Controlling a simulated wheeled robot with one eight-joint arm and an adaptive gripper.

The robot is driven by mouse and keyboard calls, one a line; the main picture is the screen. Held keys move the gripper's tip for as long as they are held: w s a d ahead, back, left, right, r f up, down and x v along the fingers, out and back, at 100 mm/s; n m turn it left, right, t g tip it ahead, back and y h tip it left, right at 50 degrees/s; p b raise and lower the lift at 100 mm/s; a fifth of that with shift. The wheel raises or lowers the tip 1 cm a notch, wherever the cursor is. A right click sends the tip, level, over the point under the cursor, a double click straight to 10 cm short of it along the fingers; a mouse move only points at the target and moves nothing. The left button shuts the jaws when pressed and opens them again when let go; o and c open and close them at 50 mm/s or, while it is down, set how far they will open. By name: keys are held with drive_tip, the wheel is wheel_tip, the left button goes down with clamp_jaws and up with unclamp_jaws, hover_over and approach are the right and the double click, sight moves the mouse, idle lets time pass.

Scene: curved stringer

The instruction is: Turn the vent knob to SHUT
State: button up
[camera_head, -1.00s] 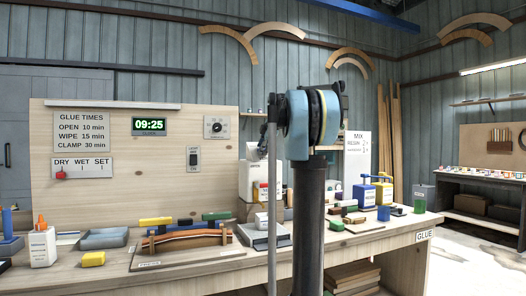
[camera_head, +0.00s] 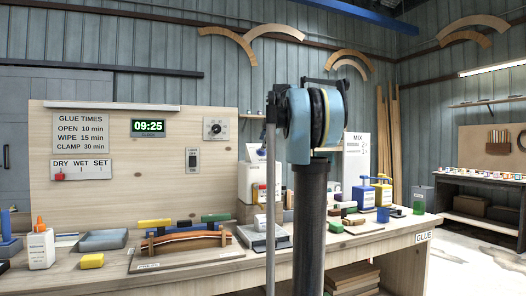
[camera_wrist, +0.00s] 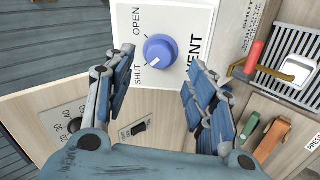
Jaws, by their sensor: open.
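The vent knob (camera_wrist: 161,51) is a round blue knob on a white box face (camera_wrist: 185,17) marked VENT. The words OPEN and SHUT are printed beside it, to its left in the wrist view. A pale mark shows on the knob's lower rim, on the side near SHUT; I cannot tell whether it lines up exactly. My gripper (camera_wrist: 158,72) is open, with one finger on each side of the knob in the picture and gaps between. No contact shows. In the head view the white vent box (camera_head: 250,152) is partly behind my arm, and the knob cannot be made out.
A switch plate (camera_head: 193,160) and a dial plate (camera_head: 216,129) are on the wooden board left of the vent box.

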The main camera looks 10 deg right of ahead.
drive_tip(key=v, duration=0.6)
drive_tip(key=shift+s+r, duration=0.2)
drive_tip(key=shift+s, duration=0.05)
drive_tip(key=shift+d, duration=0.1)
